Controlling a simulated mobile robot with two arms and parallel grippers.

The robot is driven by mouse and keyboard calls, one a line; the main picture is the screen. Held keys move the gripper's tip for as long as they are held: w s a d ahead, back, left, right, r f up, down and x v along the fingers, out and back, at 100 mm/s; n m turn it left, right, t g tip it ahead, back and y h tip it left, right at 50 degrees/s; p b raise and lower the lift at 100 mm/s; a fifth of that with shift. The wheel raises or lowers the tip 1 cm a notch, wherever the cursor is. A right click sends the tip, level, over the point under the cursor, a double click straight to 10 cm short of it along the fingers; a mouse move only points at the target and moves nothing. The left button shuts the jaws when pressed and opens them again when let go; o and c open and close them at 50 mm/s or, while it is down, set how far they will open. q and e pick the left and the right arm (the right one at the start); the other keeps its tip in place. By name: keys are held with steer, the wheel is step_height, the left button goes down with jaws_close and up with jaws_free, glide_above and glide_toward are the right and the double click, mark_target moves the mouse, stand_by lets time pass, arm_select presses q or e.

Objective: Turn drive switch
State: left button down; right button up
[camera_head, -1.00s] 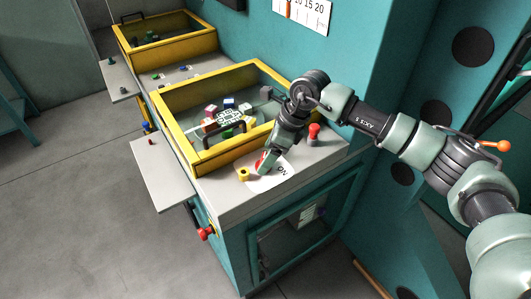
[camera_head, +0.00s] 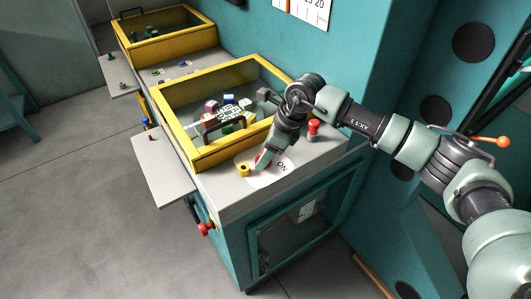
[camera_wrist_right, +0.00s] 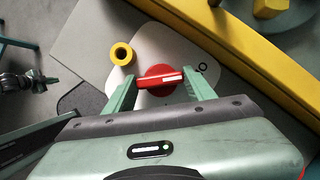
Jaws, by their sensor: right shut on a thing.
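The drive switch (camera_head: 259,163) is a red rotary knob on a white plate (camera_wrist_right: 143,42) on the grey top of the teal machine. An "ON" mark (camera_head: 282,166) shows beside the gripper, and an "O" mark (camera_wrist_right: 203,66) shows in the wrist view.
A yellow ring-shaped part (camera_head: 244,170) stands beside the switch. A red-topped knob (camera_head: 313,128) stands to the right. A yellow-framed, clear-covered bin (camera_head: 200,152) with coloured blocks lies behind. A red knob (camera_head: 206,229) sticks out at the front corner.

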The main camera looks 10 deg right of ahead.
steer(key=shift+f+m+t+b, duration=0.15)
steer(key=shift+m+t+b, duration=0.35)
steer(key=shift+m+b, duration=0.75)
steer(key=m+h+b, duration=0.1)
steer(key=m+b, duration=0.2)
steer(key=b, duration=0.1)
steer(key=m+t+h+b, duration=0.1)
steer(key=m+b, duration=0.3)
steer(key=m+h+b, duration=0.2)
steer(key=m+b, duration=0.2)
steer(key=shift+s+a+t, duration=0.1)
steer(key=shift+a+t, duration=0.25)
steer(key=shift+t, duration=0.05)
steer(key=m+b, duration=0.1)
steer(key=m+h+b, duration=0.1)
steer(key=shift+r+m, duration=0.2)
steer(key=shift+m, duration=0.15)
steer(key=shift+r+m+h+b, duration=0.1)
steer(key=shift+m+h+b, duration=0.3)
steer(key=shift+m+b, duration=0.35)
steer(key=o, duration=1.3)
steer(key=shift+c, duration=0.2)
steer(key=shift+o, duration=0.6)
steer(key=v, duration=0.7)
steer(key=shift+r, duration=0.35)
